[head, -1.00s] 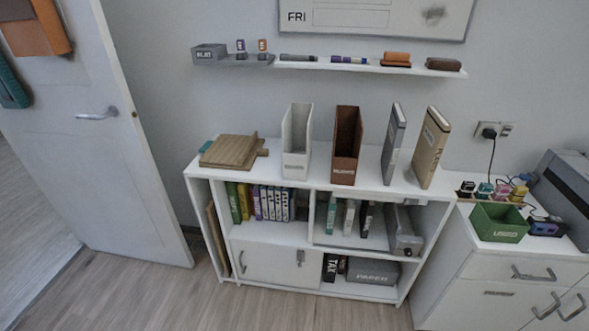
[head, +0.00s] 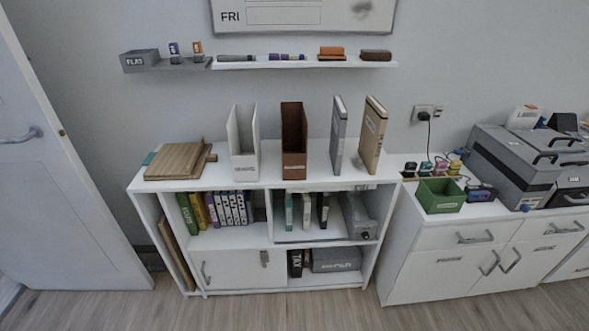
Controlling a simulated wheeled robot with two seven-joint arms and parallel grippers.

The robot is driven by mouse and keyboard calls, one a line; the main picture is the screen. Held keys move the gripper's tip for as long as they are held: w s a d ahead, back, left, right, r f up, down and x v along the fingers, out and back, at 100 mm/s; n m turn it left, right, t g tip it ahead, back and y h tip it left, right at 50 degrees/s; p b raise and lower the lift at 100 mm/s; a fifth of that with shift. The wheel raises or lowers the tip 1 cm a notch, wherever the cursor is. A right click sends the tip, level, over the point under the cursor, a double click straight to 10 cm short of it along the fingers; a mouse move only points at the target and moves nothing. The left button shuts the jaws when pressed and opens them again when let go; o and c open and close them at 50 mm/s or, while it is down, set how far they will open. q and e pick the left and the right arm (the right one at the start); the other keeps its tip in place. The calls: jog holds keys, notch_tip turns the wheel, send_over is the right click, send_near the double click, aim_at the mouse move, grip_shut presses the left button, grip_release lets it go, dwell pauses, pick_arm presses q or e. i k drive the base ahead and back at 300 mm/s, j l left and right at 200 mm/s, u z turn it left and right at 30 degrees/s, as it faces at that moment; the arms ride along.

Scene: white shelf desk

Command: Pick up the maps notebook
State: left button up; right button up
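I cannot read which item is the maps notebook. A grey notebook (head: 338,136) and a tan notebook (head: 373,136) stand upright, slightly tilted, on the right of the white shelf desk's top (head: 320,178). The tan one has a pale label too small to read. Several green, yellow, purple and white-spined volumes (head: 220,209) stand in the upper left compartment. A few thin upright books (head: 306,212) stand in the upper right compartment. Neither of my grippers is in view.
A white file holder (head: 244,145) and a brown one (head: 293,142) stand mid-top, left of the notebooks. Wooden boards (head: 178,161) lie at the left. A green bin (head: 440,195) sits on the right cabinet. A wall shelf (head: 300,65) hangs above. Floor (head: 330,312) in front is clear.

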aim_at(340, 119)
jog(key=i+l+z, duration=0.2)
jog(key=i+l, duration=0.4)
jog(key=l, duration=0.25)
jog(key=i+l+z, duration=0.25)
jog(key=i+l, duration=0.4)
jog(key=l, duration=0.05)
